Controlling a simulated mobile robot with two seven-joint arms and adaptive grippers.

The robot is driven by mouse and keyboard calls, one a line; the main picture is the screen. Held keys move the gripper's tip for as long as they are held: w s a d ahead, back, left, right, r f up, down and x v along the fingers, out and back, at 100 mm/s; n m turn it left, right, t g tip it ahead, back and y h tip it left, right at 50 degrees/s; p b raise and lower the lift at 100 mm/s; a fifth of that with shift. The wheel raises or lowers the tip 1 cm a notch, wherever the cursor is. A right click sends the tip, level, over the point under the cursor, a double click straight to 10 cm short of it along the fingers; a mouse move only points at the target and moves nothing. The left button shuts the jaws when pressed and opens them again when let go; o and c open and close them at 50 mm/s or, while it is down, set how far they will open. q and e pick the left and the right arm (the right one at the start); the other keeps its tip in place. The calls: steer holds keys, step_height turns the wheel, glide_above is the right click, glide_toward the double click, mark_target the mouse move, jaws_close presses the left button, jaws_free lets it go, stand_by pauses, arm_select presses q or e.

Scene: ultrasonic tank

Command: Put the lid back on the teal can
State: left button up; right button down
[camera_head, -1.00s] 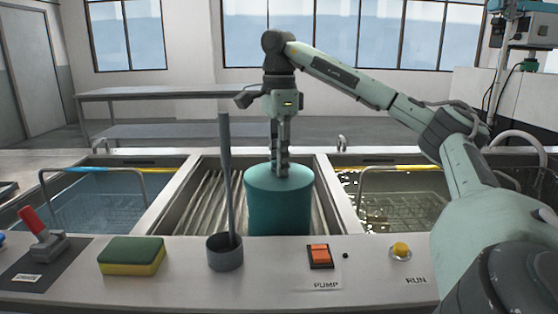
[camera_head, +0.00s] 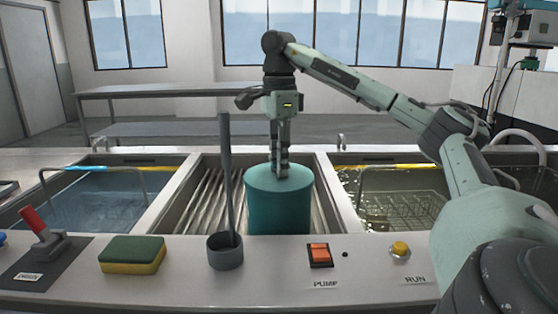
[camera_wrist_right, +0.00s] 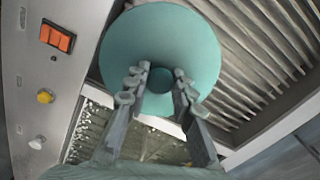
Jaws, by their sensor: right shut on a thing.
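The teal can (camera_head: 279,212) stands upright on the ribbed floor of the middle bay. Its lid (camera_head: 262,176) is a teal disc at the can's top, and no clear gap shows between them in the head view. My right gripper (camera_head: 282,174) points straight down at the middle of the lid and is shut on the lid's knob. In the right wrist view the fingertips (camera_wrist_right: 157,85) stand on either side of the round centre of the lid (camera_wrist_right: 190,30). The fingers partly hide the knob. My left gripper is not in view.
A grey holder (camera_head: 225,255) with an upright rod stands just left of the can. Tanks with wire baskets lie left (camera_head: 95,203) and right (camera_head: 350,188). A sponge (camera_head: 132,256), red-handled lever (camera_head: 38,230), orange pump switch (camera_head: 320,255) and yellow run button (camera_head: 400,248) line the front ledge.

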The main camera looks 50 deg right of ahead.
stand_by(0.4)
steer(key=c, duration=1.2)
jaws_free()
steer(key=shift+o, duration=0.4)
steer(key=o, duration=0.4)
steer(key=shift+r, duration=0.15)
steer(key=shift+w+r, duration=0.1)
steer(key=shift+r, duration=3.25)
